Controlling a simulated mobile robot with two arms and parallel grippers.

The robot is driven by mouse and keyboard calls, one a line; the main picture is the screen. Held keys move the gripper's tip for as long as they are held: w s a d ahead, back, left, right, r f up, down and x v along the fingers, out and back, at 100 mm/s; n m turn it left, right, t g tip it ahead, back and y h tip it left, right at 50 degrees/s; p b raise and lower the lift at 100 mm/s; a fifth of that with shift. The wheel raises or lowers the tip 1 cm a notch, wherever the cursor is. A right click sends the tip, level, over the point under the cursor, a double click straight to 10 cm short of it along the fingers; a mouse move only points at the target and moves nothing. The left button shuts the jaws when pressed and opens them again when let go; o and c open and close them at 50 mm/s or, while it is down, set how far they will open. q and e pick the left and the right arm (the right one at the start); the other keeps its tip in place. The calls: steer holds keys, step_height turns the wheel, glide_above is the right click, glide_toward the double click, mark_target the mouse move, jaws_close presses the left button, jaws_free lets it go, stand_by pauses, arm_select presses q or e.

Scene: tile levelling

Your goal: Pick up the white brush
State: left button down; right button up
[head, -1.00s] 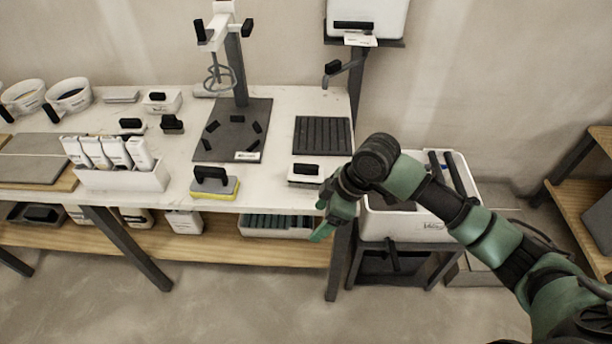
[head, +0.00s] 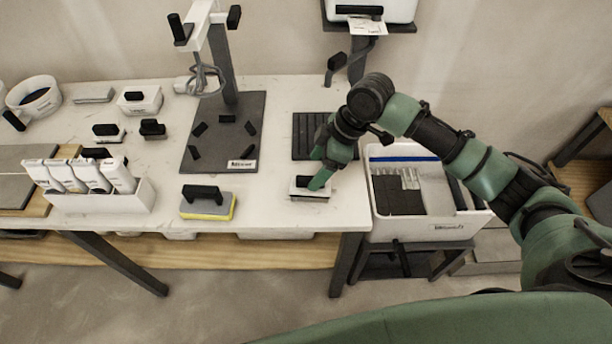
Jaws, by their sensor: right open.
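The white brush (head: 310,195) is a small white block with a black handle on top. It lies near the front right corner of the white table, in front of a black ribbed mat. My right gripper (head: 318,171) is open right at the brush, its green fingers reaching down over the handle. The fingers partly cover the brush and handle. I cannot tell whether they touch it, and it appears to rest on the table. My left gripper is not in view.
A grey and yellow sponge float (head: 208,205) lies left of the brush. The black ribbed mat (head: 303,140) and a mixer stand (head: 220,160) are behind. A white tub (head: 412,227) stands right of the table. Table space between float and brush is clear.

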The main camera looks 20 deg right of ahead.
mark_target(306, 185)
steer(key=shift+a+f, duration=0.2)
steer(key=shift+f, duration=0.25)
steer(key=shift+a+f, duration=0.15)
steer(key=shift+f, duration=0.2)
steer(key=shift+s+a+f+p, duration=0.15)
steer(key=shift+a+f+p, duration=0.05)
steer(key=shift+f, duration=0.2)
steer(key=shift+s+a+f+p, duration=0.15)
steer(key=shift+a+f+p, duration=0.05)
steer(key=shift+f, duration=0.2)
steer(key=x, duration=0.3)
steer(key=shift+w+f, duration=0.15)
steer(key=shift+f, duration=0.1)
steer(key=shift+a+f, duration=0.1)
steer(key=shift+f, duration=0.05)
steer(key=c, duration=1.3)
jaws_close()
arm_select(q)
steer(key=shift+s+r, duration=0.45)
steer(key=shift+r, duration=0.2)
